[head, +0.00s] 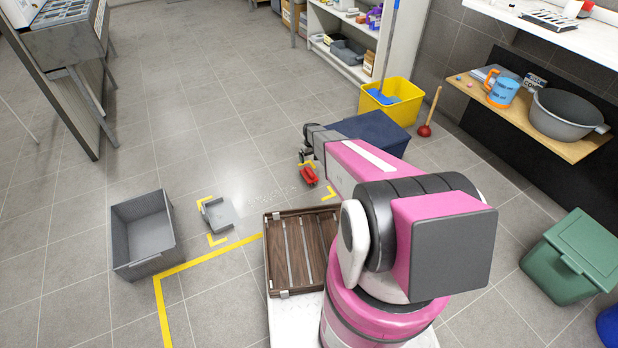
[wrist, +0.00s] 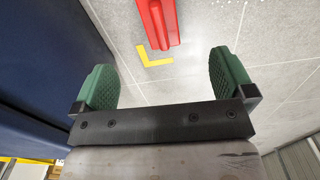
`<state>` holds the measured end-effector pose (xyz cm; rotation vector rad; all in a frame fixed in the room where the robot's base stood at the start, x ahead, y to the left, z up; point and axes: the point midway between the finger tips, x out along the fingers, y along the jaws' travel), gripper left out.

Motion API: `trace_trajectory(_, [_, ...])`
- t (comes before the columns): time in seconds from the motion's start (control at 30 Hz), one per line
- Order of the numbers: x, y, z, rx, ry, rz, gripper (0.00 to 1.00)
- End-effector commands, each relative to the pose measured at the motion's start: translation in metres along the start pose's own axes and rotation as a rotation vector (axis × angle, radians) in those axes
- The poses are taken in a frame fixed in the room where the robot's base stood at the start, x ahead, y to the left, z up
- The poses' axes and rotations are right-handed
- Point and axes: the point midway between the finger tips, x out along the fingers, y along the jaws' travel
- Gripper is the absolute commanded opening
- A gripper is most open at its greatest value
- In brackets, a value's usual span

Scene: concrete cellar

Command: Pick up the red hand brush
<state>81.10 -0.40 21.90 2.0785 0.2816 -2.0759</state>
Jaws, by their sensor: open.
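The red hand brush (head: 309,175) lies on the tiled floor in the head view, beyond the slatted wooden tray and just left of my pink arm. In the wrist view one end of the red brush (wrist: 159,22) shows at the top, cut off by the frame edge. My gripper (wrist: 165,82) has its two green fingers spread apart with nothing between them. The brush lies beyond the fingertips, apart from them, roughly in line with the gap. In the head view my gripper is small and partly hidden by my arm, close to the brush.
A dark blue box (head: 368,130) stands right beside the gripper; its blue side fills the left of the wrist view (wrist: 45,60). A grey dustpan (head: 219,215), a grey bin (head: 143,234) and the wooden tray (head: 273,255) are nearer. Yellow corner tape marks the floor. Open floor lies to the left.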

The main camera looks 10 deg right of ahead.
Motion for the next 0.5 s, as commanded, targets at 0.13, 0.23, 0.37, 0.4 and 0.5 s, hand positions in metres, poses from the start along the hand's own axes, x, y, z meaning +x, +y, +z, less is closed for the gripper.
trace_trajectory(0.13, [0.057,0.01,-0.034,-0.031,-0.002,-0.001,1.0])
trace_trajectory(0.23, [0.072,0.012,-0.039,-0.042,-0.002,-0.001,1.0])
trace_trajectory(0.37, [0.081,0.012,-0.04,-0.046,-0.002,-0.001,1.0])
trace_trajectory(0.4, [0.084,0.012,-0.04,-0.046,-0.002,-0.001,1.0])
trace_trajectory(0.5, [0.096,0.012,-0.04,-0.046,-0.002,-0.001,1.0])
